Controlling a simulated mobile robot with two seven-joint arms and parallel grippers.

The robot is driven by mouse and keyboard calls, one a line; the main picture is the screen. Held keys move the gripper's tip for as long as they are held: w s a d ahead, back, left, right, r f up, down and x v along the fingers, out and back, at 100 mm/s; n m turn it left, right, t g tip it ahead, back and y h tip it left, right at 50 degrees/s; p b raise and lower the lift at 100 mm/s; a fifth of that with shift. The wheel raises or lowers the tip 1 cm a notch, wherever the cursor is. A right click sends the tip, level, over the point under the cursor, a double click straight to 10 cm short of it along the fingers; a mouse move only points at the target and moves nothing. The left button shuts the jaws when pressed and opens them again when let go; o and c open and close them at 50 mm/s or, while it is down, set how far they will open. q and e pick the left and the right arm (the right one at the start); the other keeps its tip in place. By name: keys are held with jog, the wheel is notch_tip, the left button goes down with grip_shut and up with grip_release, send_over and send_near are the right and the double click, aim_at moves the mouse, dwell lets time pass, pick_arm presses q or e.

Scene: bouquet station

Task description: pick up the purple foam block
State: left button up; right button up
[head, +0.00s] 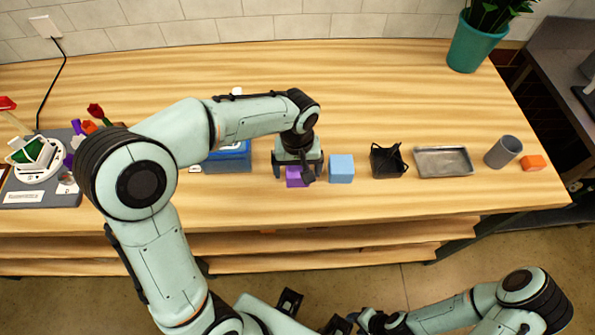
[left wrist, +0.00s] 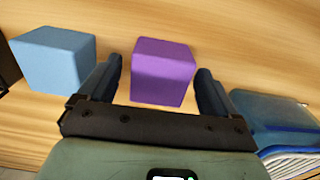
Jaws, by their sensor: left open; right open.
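The purple foam block (head: 295,177) sits on the wooden table, partly covered by my left gripper in the head view. My left gripper (head: 296,174) is open above it, pointing down. In the left wrist view, the purple block (left wrist: 162,72) lies between the two open fingers (left wrist: 158,88), with a gap at the left finger. The right finger looks close to the block's edge; I cannot tell whether it touches. My right gripper (head: 313,312) is open and empty, low at the bottom of the head view, away from the table top.
A light blue block (head: 341,169) stands just right of the purple one. A blue container (head: 228,160) is to the left. Further right are a black holder (head: 387,161), metal tray (head: 443,162), grey cup (head: 503,152) and orange block (head: 533,163). The back of the table is mostly clear.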

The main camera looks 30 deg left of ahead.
pick_arm(q)
jog(key=c, duration=1)
jog(key=shift+r, duration=0.1)
